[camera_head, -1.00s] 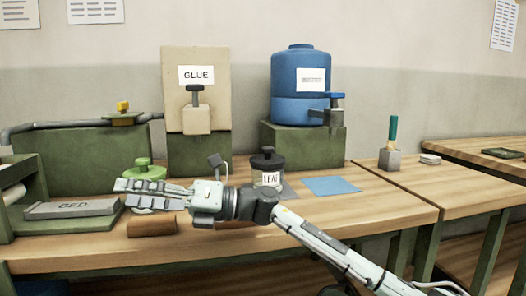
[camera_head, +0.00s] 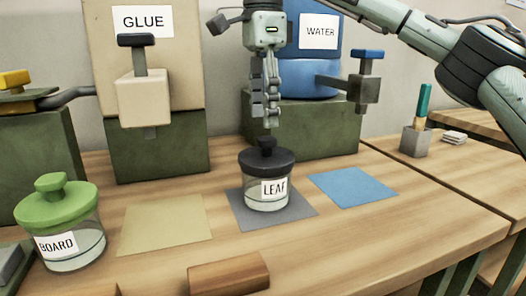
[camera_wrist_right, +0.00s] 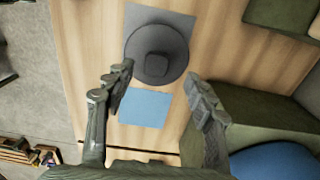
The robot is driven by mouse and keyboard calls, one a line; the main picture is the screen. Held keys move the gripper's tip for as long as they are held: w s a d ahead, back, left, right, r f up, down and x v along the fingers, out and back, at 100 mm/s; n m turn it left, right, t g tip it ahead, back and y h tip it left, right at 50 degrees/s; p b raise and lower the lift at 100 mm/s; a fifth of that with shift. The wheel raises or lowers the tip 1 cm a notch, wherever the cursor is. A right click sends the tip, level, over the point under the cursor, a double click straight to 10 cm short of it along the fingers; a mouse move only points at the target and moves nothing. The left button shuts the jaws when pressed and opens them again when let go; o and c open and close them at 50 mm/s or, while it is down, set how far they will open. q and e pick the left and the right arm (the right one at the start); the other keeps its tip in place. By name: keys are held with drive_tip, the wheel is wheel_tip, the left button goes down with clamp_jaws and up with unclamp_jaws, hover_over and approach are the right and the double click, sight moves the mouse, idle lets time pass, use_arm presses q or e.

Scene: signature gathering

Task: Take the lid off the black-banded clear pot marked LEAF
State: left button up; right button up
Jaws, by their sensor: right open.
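The clear pot marked LEAF (camera_head: 267,190) stands upright on a dark grey mat (camera_head: 240,215) on the wooden bench. Its black lid (camera_head: 266,158) with a black knob (camera_head: 264,143) is on it. My right gripper (camera_head: 271,124) points straight down just above the knob, apart from it. In the right wrist view the black lid (camera_wrist_right: 144,47) lies beyond the open, empty fingers of my right gripper (camera_wrist_right: 160,88). My left gripper is not in view.
A green-lidded pot marked BOARD (camera_head: 62,225) stands at the left. A tan mat (camera_head: 165,223) and a blue mat (camera_head: 352,187) flank the grey one. The glue dispenser (camera_head: 143,70) and blue water tank (camera_head: 318,60) stand behind. A wooden block (camera_head: 228,274) lies in front.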

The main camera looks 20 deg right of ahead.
sight(267, 138)
drive_tip(key=f, duration=0.4)
drive_tip(key=shift+s+d+f, duration=0.3)
drive_tip(key=shift+f, duration=0.75)
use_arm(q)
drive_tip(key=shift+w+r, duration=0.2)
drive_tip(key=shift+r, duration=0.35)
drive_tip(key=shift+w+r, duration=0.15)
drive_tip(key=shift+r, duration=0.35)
use_arm(e)
drive_tip(key=shift+c, duration=0.6)
drive_tip(key=c, duration=1)
